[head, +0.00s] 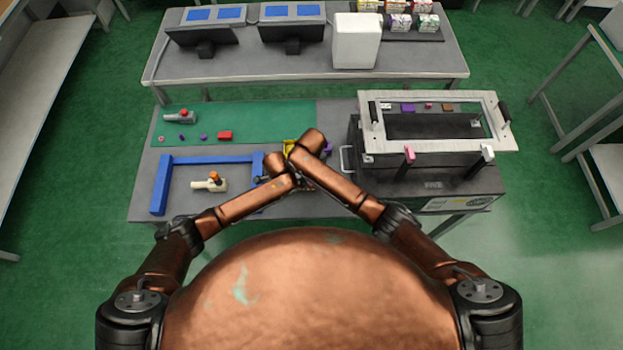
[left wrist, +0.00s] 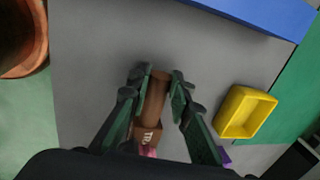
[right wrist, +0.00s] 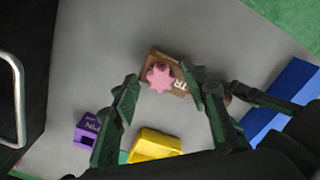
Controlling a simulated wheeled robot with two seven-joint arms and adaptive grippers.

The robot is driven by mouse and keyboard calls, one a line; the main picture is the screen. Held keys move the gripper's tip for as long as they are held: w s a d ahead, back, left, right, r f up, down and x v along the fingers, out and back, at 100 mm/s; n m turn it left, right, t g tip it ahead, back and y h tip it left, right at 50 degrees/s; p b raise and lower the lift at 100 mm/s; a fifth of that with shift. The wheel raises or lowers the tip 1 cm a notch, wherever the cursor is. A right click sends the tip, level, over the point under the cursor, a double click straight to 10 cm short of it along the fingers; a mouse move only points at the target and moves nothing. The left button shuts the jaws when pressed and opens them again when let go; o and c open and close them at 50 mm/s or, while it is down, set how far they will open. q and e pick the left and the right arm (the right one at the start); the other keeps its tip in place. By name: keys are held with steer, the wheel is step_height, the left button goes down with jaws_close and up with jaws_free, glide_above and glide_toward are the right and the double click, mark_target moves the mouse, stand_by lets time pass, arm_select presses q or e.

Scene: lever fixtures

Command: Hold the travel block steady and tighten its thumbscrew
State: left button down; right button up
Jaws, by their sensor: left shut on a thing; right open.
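The brown travel block (left wrist: 153,105), marked with partly hidden white letters, shows in the left wrist view with my left gripper (left wrist: 158,82) shut on its body. In the right wrist view the block (right wrist: 181,88) carries a pink star-shaped thumbscrew (right wrist: 160,77) on its face. My right gripper (right wrist: 160,80) is open, with one finger on each side of the thumbscrew; I cannot tell whether either finger touches it. In the head view my arms meet over the grey table and hide the block and both gripper tips.
A yellow tray (right wrist: 156,146) and a purple block (right wrist: 88,131) lie close by. A blue frame (head: 215,159) and a pale clamp with an orange knob (head: 210,183) stand left. A black fixture with a pale frame plate (head: 435,98) stands right, its metal handle (right wrist: 14,98) near my right gripper.

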step_height(320, 180, up, 12)
stand_by(0.6)
step_height(320, 180, down, 12)
steer(key=n, duration=0.7)
steer(key=shift+w, duration=0.1)
stand_by(0.5)
steer(key=c, duration=1.1)
jaws_close()
